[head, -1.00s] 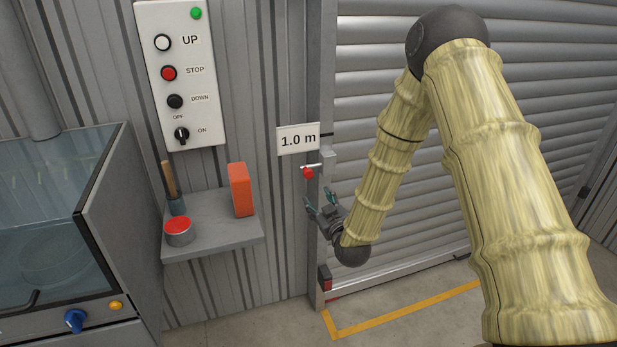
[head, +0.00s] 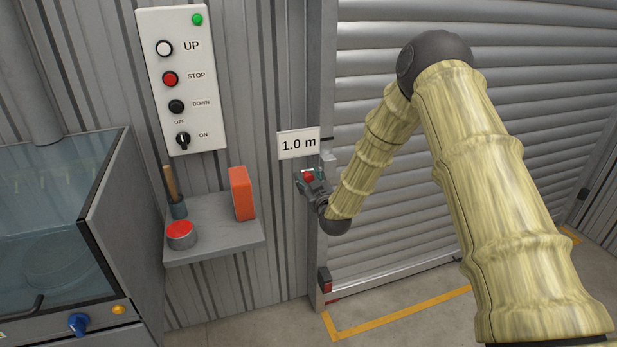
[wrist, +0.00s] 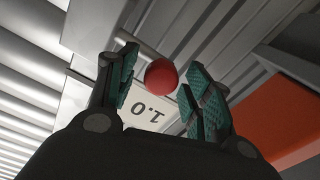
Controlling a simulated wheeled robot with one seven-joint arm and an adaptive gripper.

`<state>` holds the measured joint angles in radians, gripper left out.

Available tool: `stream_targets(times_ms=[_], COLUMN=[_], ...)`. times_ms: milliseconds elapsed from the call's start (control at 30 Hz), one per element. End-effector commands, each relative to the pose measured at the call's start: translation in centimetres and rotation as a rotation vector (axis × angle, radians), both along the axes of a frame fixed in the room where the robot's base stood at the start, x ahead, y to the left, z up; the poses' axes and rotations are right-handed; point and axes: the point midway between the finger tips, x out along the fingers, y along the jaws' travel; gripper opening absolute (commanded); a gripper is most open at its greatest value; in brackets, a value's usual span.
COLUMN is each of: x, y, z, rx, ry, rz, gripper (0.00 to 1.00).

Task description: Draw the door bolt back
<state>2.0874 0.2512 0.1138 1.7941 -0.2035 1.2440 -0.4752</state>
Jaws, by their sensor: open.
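The door bolt has a red ball knob (head: 308,177), on the door's left frame just below the 1.0 m sign. In the wrist view the red knob (wrist: 161,76) sits between the two teal-padded fingers, with a gap showing on each side. The grey roller door (head: 400,240) is down.
A 1.0 m sign (head: 299,143) hangs just above my gripper. A shelf (head: 215,243) to the left carries an orange block (head: 241,193), a red-topped tin (head: 180,235) and a brush (head: 174,192). A control panel (head: 178,120) is above the shelf.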

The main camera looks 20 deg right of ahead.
Motion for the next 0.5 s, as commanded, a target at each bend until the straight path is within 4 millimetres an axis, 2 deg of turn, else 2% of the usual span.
stream_targets(times_ms=[367, 500], x=[0.38, 0.37], y=[0.03, 0.02], z=[-0.01, 0.0], rx=[0.0, 0.0], ry=[0.0, 0.0], rz=[0.0, 0.0], gripper=[0.49, 0.23])
